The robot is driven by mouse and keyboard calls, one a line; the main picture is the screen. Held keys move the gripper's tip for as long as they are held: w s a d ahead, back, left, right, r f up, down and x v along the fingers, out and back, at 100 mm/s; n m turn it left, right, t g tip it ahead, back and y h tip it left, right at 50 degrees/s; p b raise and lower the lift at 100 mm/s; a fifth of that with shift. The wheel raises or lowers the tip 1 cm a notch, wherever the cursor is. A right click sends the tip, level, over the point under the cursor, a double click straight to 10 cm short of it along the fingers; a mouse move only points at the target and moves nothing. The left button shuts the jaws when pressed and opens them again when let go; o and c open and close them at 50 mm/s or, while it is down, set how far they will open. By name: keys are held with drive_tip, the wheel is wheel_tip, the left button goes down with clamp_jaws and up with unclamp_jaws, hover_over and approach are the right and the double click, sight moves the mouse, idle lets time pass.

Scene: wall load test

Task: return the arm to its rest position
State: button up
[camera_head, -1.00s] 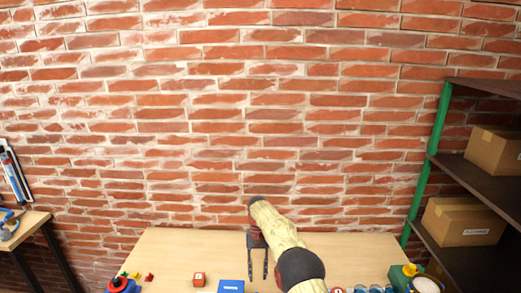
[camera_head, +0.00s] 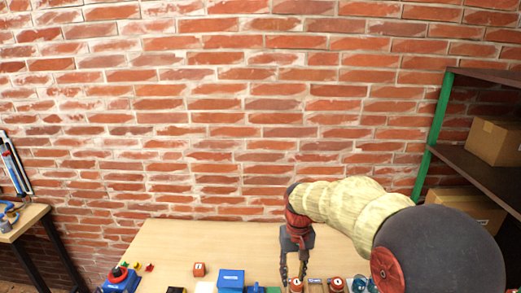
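My arm comes in from the lower right and bends down over the table, with its pale yellow links and dark joints large in the picture. My gripper (camera_head: 293,270) hangs at the end of it, pointing down near the table's front, beside several small orange-red items. The fingers look narrow and close to those items. I cannot tell how far apart they are or whether anything is between them.
The wooden table (camera_head: 190,242) has free room at its back. Shelves with cardboard boxes (camera_head: 495,140) stand at right, a side table (camera_head: 25,220) at left.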

drive_tip(key=s+d+r+t+b, duration=0.1)
drive_tip(key=s+d+r+t, duration=0.2)
drive_tip(key=s, duration=1)
drive_tip(key=s+d+r+m+t+b, duration=0.1)
drive_tip(key=s+d+r+t, duration=0.2)
drive_tip(key=s, duration=1)
drive_tip(key=shift+s+d+r, duration=0.35)
drive_tip(key=shift+d+r, duration=1.25)
drive_tip(key=shift+r, duration=0.75)
